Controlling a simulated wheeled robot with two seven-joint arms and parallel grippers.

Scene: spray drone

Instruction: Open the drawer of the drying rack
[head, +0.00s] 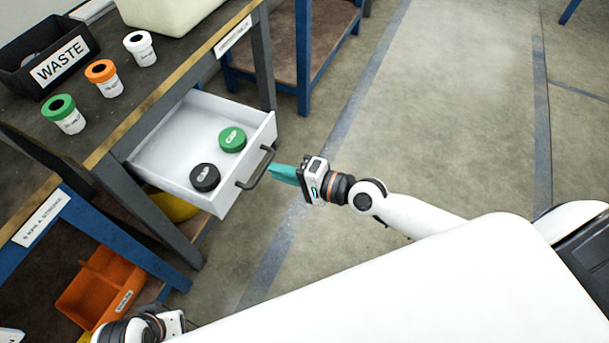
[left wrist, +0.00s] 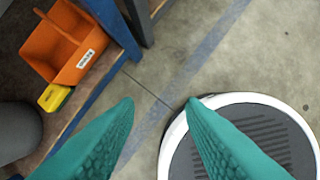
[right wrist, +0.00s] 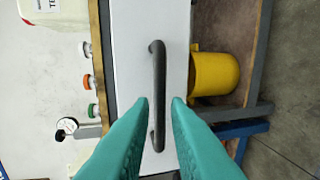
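My left gripper (left wrist: 160,100) is open and empty, low above the floor.
On the benchtop (head: 95,120) stand a black waste bin (head: 45,60) and green, orange and white-lidded jars. An orange bin (head: 100,287) is on the lower shelf, and a yellow container (right wrist: 215,73) is below the drawer. The floor to the right is clear.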

